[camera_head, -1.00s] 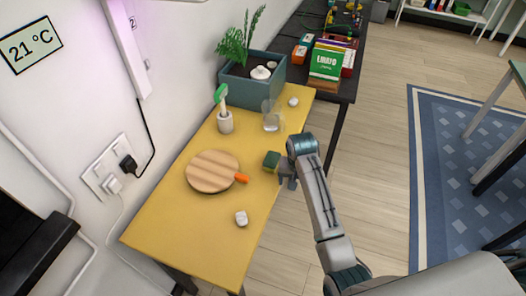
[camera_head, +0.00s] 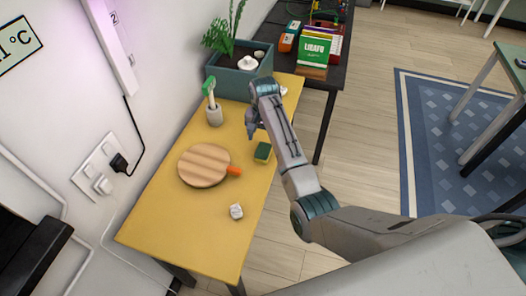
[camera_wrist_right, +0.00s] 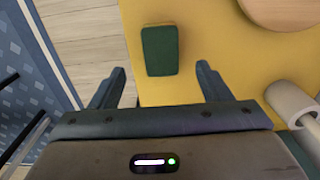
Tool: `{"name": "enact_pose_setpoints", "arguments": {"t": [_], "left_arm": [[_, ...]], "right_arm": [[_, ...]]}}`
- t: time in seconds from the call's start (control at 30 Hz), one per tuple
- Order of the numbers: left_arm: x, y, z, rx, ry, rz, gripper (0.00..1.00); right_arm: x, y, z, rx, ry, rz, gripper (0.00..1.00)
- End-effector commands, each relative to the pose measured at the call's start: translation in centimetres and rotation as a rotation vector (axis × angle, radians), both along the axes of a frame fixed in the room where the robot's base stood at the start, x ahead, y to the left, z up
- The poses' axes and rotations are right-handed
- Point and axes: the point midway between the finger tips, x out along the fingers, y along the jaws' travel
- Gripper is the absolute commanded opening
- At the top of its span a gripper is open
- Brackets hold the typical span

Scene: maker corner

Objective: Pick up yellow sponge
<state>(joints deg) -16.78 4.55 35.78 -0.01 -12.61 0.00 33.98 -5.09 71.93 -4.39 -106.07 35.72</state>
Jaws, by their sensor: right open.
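The yellow sponge (camera_head: 263,152) has a dark green face and lies near the right edge of the yellow table (camera_head: 205,225). In the right wrist view the sponge (camera_wrist_right: 160,50) shows its green face, ahead of and between the lines of the two fingers. My right gripper (camera_head: 252,130) is just beyond the sponge in the head view, apart from it. In the wrist view the right gripper (camera_wrist_right: 160,70) is open with nothing between its fingers. My left gripper is not in view.
A white crumpled item (camera_head: 236,211) is nearer. A cup with a green brush (camera_head: 213,114) and a planter (camera_head: 235,78) stand farther back. Floor lies right of the table.

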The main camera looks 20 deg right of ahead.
Motion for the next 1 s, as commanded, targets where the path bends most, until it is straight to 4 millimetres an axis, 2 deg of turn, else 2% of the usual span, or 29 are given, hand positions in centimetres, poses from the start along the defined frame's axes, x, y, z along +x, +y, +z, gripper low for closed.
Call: {"name": "enact_pose_setpoints", "arguments": {"t": [0.1,0.37,0.6,0.7,0.9,0.93,1.0], "left_arm": [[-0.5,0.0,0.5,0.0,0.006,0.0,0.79],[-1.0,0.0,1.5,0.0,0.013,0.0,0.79],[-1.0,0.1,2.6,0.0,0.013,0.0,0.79],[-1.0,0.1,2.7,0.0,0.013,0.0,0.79],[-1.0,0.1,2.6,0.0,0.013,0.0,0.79],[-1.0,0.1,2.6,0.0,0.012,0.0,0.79],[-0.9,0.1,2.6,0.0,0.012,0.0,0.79]], "right_arm": [[0.0,0.0,-1.6,0.0,0.001,0.0,0.71],[0.0,0.0,-3.5,-0.001,0.003,0.0,0.71],[0.1,0.0,-6.9,0.0,0.001,0.0,0.71],[0.1,0.0,-7.6,0.0,0.0,0.0,0.71],[0.2,0.0,-7.7,0.0,-0.002,0.0,0.71],[0.2,0.0,-7.7,0.0,-0.002,0.0,0.69],[0.2,0.0,-7.7,0.0,-0.002,0.0,0.55]]}}
